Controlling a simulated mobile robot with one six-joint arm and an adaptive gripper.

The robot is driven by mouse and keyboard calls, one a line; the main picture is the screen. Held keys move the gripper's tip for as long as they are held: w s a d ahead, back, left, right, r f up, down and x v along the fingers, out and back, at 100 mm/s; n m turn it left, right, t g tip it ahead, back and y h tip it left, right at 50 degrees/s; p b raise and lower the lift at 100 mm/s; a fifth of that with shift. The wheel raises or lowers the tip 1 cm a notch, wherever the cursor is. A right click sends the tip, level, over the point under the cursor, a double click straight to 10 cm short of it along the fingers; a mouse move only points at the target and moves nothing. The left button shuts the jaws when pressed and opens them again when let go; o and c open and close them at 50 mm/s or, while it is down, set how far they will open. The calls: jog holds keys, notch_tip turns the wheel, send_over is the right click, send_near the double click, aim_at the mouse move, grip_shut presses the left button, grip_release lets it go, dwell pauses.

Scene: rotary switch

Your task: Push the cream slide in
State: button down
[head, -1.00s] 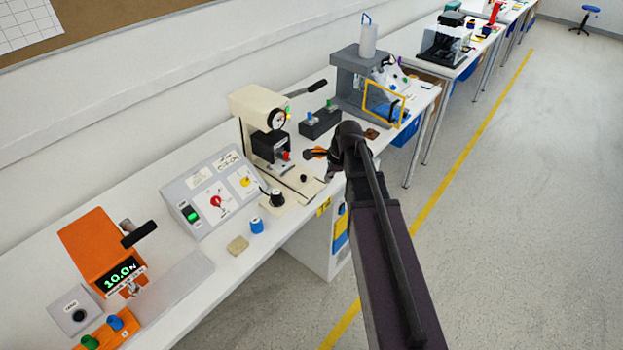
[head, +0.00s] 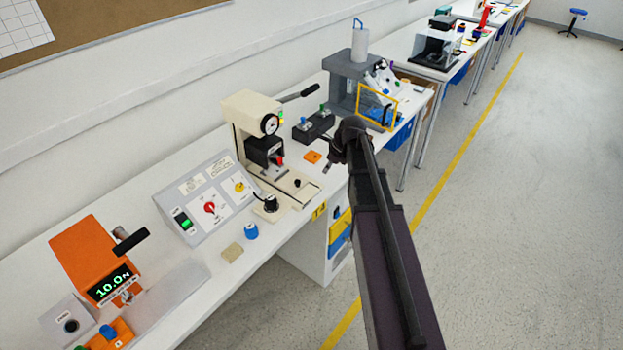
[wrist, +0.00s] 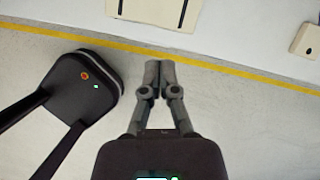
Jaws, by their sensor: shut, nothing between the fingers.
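The cream slide (head: 297,183), with a small black knob on it, lies in the base of the cream press near the front of the bench. My shut, empty gripper (head: 328,167) is to the right of the slide in the head view, partly hidden by my arm. In the wrist view my gripper's two fingertips (wrist: 159,64) are together with nothing between them. A cream plate with two dark slots (wrist: 153,10) is at the top of that view, apart from the fingertips; I cannot tell how much of it is the slide.
The cream press (head: 255,120) stands behind the slide. A black rotary knob (head: 270,203) is to its left. An orange piece (head: 312,157) lies to its right, near my gripper. A grey switch panel (head: 208,200) and an orange gauge (head: 97,260) are further left. The floor in front is clear.

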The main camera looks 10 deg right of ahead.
aim_at(303, 188)
jog(key=shift+f, duration=0.15)
jog(key=b+x, duration=0.9)
jog(key=x, duration=0.1)
jog(key=shift+d, duration=0.1)
jog(key=shift+w+a, duration=0.6)
jog(key=shift+a, duration=0.2)
jog(key=shift+w+a, duration=0.65)
jog(key=shift+a, duration=0.15)
jog(key=shift+d, duration=0.1)
